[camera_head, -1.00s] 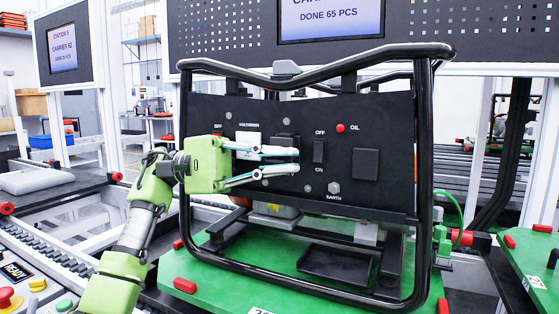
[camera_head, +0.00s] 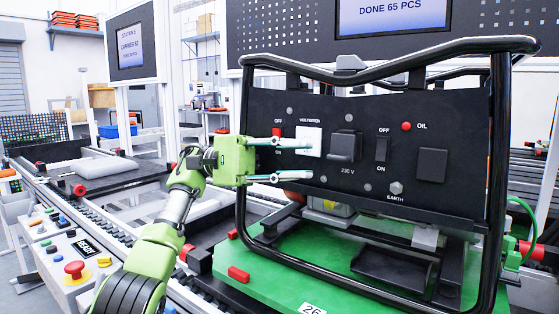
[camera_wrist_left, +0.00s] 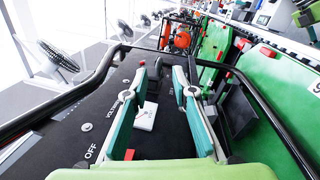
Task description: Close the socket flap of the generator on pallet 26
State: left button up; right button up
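The generator's black panel (camera_head: 290,200) stands in its tube frame on green pallet 26 (camera_head: 250,288). The socket flap (camera_head: 346,145) is a black cover above the "230 V" label; its lower part seems to stand out a little, and I cannot tell if it lies fully flat. My left gripper (camera_head: 309,158) is open and empty in front of the panel's left part, by the white voltmeter (camera_head: 309,141), with its tips left of the flap. In the left wrist view its fingers (camera_wrist_left: 165,75) are apart, above the voltmeter (camera_wrist_left: 146,115). My right gripper is out of view.
The frame's black tube (camera_head: 243,160) runs around the panel and behind my left gripper. A rocker switch (camera_head: 382,149), a red oil lamp (camera_head: 406,126) and a square black cover (camera_head: 432,165) are right of the flap. A button console (camera_head: 75,250) stands at the lower left.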

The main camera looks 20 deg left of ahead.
pick_arm(q)
jog(key=shift+v, duration=1.85)
jog(key=shift+c, duration=0.3)
